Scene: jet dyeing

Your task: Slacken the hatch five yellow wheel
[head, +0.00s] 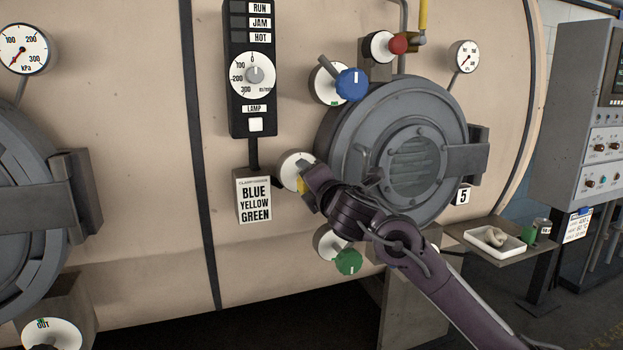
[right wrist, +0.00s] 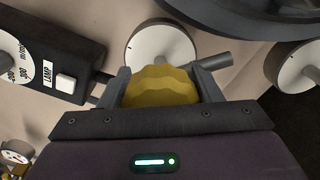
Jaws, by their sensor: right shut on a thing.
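The yellow wheel (right wrist: 160,88) sits in front of its round white dial plate (right wrist: 163,42) in the right wrist view. My right gripper (right wrist: 162,88) is shut on it, with a grey finger on each side. In the head view my right gripper (head: 306,183) reaches the wheel from the lower right and hides most of it. A sliver of yellow and the white dial (head: 291,168) show there. The hatch (head: 395,145) beside it is a closed round grey door with a small window. A label reading 5 (head: 462,196) is at its lower right. My left gripper is not in view.
A blue wheel (head: 351,84) is above and a green wheel (head: 348,262) below the yellow one. A sign (head: 255,198) reads BLUE YELLOW GREEN. A black gauge panel (head: 250,70) hangs above it. A shelf with a white tray (head: 493,242) stands at the right.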

